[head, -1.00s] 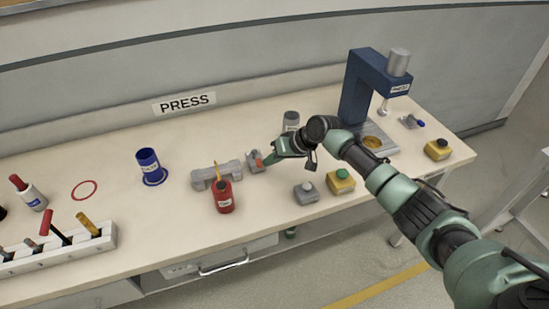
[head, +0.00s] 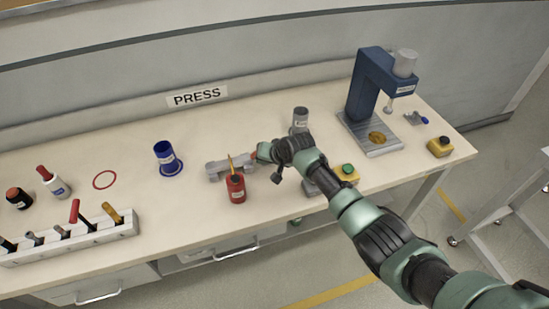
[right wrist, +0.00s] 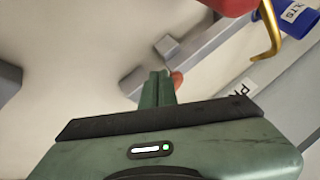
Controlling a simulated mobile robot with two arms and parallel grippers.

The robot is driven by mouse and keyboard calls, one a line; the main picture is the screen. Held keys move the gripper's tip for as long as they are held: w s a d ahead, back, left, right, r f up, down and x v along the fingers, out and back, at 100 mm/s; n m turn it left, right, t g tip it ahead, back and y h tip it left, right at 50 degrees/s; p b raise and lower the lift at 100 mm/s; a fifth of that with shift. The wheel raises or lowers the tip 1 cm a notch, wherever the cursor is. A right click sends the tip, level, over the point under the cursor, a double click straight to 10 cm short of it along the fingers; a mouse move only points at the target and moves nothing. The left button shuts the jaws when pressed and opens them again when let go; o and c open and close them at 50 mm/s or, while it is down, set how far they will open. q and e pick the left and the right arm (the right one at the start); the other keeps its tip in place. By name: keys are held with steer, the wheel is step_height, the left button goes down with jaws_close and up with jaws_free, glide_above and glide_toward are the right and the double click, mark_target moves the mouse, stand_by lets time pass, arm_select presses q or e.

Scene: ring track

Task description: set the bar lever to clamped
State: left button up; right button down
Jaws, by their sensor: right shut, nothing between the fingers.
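A grey clamp bar fixture (head: 214,172) lies on the bench behind the red can. A small orange-red knob (head: 263,152), apparently the lever's tip, shows at its right end. The knob also shows in the right wrist view (right wrist: 177,79), just past the fingertips; I cannot tell whether they touch it. My right gripper (head: 268,154) is at the knob, its fingers shut together and empty in the wrist view (right wrist: 158,84). The rest of the lever is hidden by the gripper. My left gripper is not in view.
A red can (head: 236,191) with a gold hooked rod stands close in front of the fixture. A blue cup (head: 166,156) is to the left. A grey canister (head: 300,118), a yellow box with green button (head: 347,173) and the blue press (head: 366,86) are right.

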mark_target(252, 158)
steer(key=shift+w+a, duration=0.2)
steer(key=shift+a, duration=0.7)
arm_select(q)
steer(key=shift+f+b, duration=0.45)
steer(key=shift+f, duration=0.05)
arm_select(e)
steer(key=shift+w+a, duration=0.3)
steer(key=shift+a, duration=0.3)
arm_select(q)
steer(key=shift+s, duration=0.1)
